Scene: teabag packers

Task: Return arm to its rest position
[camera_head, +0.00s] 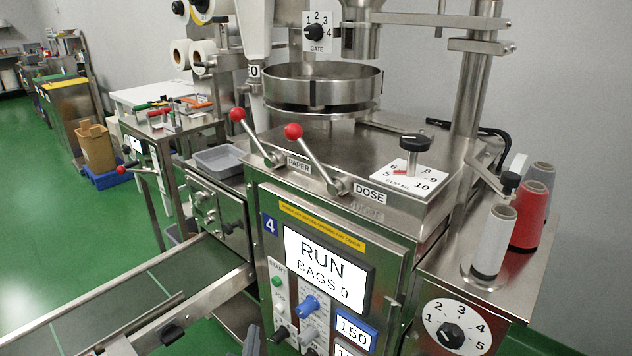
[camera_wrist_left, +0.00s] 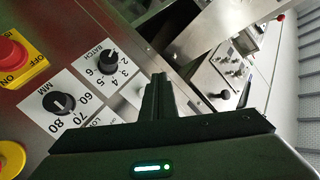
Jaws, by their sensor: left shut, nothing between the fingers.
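My left gripper (camera_wrist_left: 160,92) shows in the left wrist view, its dark fingers together and empty in front of a steel panel with knobs. In the head view only a small grey part of the left gripper (camera_head: 252,342) shows at the bottom edge, by the lower left of the machine's control panel. Most of the left arm is out of view. The right gripper is not in view. The packing machine's display (camera_head: 326,270) reads RUN, BAGS 0.
Two red-knobbed levers (camera_head: 293,131), marked PAPER and DOSE, stick up from the machine top. Thread spools (camera_head: 494,240) stand at the right. A conveyor (camera_head: 120,290) runs off to the lower left. A red button (camera_wrist_left: 12,52) and black knobs (camera_wrist_left: 110,60) show in the wrist view.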

